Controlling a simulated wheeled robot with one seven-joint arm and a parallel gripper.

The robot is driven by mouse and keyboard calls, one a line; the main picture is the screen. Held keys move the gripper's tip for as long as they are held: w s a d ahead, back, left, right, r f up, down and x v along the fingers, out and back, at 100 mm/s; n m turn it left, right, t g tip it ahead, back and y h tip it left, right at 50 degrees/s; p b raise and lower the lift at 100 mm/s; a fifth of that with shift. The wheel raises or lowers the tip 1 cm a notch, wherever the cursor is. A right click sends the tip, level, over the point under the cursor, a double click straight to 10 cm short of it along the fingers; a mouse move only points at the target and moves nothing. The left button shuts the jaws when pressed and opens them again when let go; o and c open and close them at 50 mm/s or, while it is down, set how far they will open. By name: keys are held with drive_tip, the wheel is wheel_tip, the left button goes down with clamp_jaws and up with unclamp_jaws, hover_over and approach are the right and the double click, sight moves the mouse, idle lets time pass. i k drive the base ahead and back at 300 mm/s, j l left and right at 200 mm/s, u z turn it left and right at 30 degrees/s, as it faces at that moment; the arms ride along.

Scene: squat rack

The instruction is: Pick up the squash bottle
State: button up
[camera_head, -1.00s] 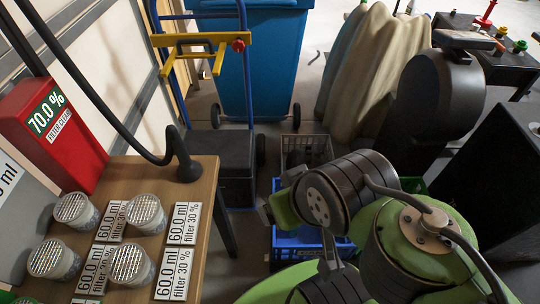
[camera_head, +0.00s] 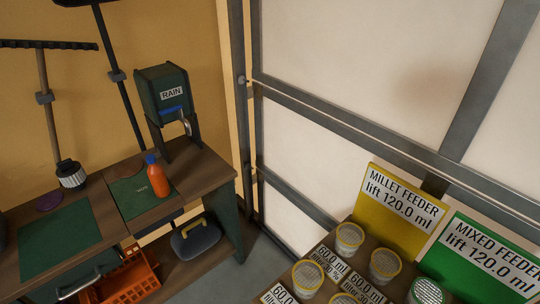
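The squash bottle (camera_head: 157,176) is orange with a blue cap. It stands upright on a green mat (camera_head: 128,198) on the brown wooden bench at the left of the head view. My gripper and arm are not in the current view, so the gripper's state is hidden.
An orange crate (camera_head: 125,280) and a dark case with a yellow handle (camera_head: 195,240) sit below the bench. At right, a table holds several mesh-topped cups (camera_head: 349,238) and the yellow (camera_head: 400,210) and green (camera_head: 480,262) feeder signs. Grey floor shows between them.

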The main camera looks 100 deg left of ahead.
sight(156, 174)
drive_tip(key=k+j+u, duration=0.1)
drive_tip(key=u, duration=3.95)
